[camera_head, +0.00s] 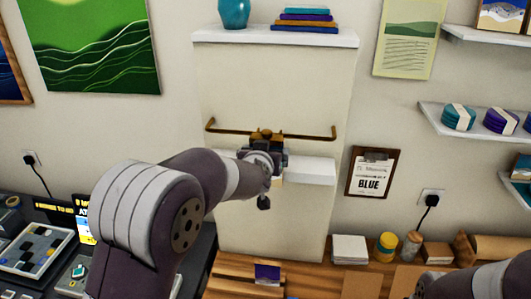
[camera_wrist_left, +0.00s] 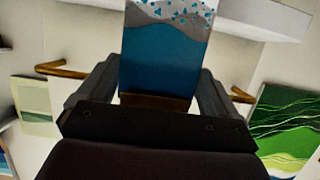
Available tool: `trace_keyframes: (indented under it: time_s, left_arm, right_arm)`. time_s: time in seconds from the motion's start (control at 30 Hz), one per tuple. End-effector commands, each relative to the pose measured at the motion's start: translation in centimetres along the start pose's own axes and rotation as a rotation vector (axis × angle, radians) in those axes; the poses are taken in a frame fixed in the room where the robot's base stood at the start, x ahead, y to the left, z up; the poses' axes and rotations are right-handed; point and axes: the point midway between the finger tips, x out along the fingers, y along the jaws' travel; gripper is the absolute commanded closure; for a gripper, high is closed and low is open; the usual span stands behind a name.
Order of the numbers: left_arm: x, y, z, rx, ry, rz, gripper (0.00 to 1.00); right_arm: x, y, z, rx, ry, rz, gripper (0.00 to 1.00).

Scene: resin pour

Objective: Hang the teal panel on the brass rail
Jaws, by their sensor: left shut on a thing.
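The brass rail (camera_head: 310,136) runs across the pale chimney-like wall section, with upturned ends. In the left wrist view its parts (camera_wrist_left: 62,70) show either side of my gripper. My left gripper (camera_head: 265,148) is in front of the rail's middle. It is shut on the teal panel (camera_wrist_left: 163,58), whose teal face has a grey-white band with teal flecks. A brass-coloured strip (camera_wrist_left: 155,102) lies along the panel's edge between the fingers. In the head view my arm and gripper hide most of the panel. Whether the strip touches the rail, I cannot tell. My right gripper is out of view.
A white ledge (camera_head: 312,172) juts out just below the rail. A higher shelf (camera_head: 215,35) carries a teal vase (camera_head: 234,13) and books (camera_head: 304,19). A clipboard (camera_head: 373,172) hangs to the right. The wooden bench (camera_head: 230,284) is below.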

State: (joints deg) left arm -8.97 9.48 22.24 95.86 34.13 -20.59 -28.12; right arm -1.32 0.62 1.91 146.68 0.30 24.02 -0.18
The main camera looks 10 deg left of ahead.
Motion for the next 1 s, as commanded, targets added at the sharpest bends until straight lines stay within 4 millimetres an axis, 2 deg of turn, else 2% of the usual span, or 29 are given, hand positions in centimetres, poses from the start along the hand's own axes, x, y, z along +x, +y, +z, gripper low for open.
trace_keyframes:
  time_s: [0.3,0.33,0.57,0.67,0.77,1.0]
  left_arm:
    - [0.0,0.0,0.2,0.001,-0.003,0.000,0.37]
    - [0.0,0.0,0.2,0.001,-0.003,0.000,0.00]
    - [0.0,0.0,0.3,0.001,-0.005,0.000,0.00]
    - [-0.6,0.0,0.3,0.001,-0.003,0.001,0.00]
    - [-2.2,0.1,0.3,0.001,-0.001,0.002,0.00]
    - [-8.3,0.1,0.1,0.001,0.000,0.002,0.00]
  right_arm:
    - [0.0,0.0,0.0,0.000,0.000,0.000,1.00]
    - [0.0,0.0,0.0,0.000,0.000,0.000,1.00]
    - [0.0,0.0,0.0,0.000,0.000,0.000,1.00]
    - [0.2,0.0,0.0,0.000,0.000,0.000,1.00]
    - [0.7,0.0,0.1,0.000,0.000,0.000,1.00]
    - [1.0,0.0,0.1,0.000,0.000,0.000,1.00]
